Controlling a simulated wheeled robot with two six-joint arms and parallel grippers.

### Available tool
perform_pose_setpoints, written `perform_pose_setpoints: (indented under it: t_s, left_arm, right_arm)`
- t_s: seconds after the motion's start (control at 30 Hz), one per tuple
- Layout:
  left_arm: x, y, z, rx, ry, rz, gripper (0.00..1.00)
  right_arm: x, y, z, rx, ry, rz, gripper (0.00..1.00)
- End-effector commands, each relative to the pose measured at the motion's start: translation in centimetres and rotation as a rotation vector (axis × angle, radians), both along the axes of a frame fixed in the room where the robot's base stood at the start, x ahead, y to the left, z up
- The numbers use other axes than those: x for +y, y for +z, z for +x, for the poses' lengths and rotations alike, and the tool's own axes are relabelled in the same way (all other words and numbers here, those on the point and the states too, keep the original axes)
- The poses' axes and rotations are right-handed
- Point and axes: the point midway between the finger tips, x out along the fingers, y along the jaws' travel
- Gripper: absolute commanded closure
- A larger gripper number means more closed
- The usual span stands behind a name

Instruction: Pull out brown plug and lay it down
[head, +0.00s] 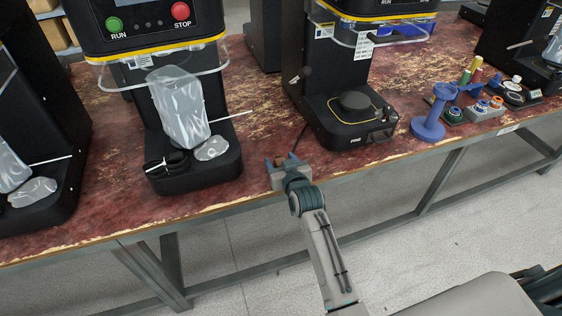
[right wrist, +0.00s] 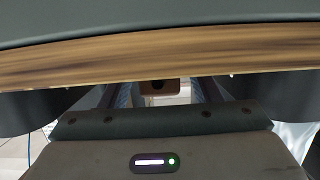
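My right gripper (head: 281,161) is at the front edge of the worktop, between two black machines. Its two fingers stand apart. In the right wrist view a small brown block with a dark hole, probably the brown plug (right wrist: 158,86), shows between the fingers, with a narrow gap visible at the right finger. In the head view the fingers largely hide it. A dark cable runs from the right-hand machine (head: 355,121) down toward the gripper. I cannot tell what the plug sits in. My left gripper is not in view.
A machine with a clear pouch (head: 180,105) stands left of the gripper. A blue spool (head: 432,118) and several small parts stand at the right. A wooden edge (right wrist: 100,68) crosses the wrist view.

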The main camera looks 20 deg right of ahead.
Motion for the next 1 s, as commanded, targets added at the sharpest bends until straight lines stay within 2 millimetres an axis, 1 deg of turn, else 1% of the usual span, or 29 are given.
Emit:
perform_pose_setpoints:
  t_s: [0.2, 0.3, 0.37, 0.6, 0.73, 0.83, 1.0]
  left_arm:
    - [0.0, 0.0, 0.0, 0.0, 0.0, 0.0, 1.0]
    - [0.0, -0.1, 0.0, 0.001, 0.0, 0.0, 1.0]
    - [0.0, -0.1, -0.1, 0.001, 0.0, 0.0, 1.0]
    - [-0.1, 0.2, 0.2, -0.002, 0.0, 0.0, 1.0]
    - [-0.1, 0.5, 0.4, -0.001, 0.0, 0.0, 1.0]
    - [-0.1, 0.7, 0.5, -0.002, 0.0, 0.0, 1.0]
    - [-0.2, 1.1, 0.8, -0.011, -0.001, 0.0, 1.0]
  right_arm:
    - [0.0, 0.0, -0.1, 0.001, 0.0, 0.0, 0.43]
    - [0.0, 0.1, -0.7, 0.0, 0.0, 0.001, 0.43]
    - [-0.1, 0.2, -1.5, 0.001, 0.0, 0.001, 0.43]
    - [-0.2, 1.4, -6.2, 0.001, 0.0, 0.002, 0.43]
    - [-0.3, 2.0, -8.4, 0.001, 0.0, 0.001, 0.43]
    - [-0.3, 2.3, -9.6, 0.001, 0.0, 0.001, 0.43]
    - [-0.3, 2.6, -10.5, 0.001, 0.0, 0.0, 0.43]
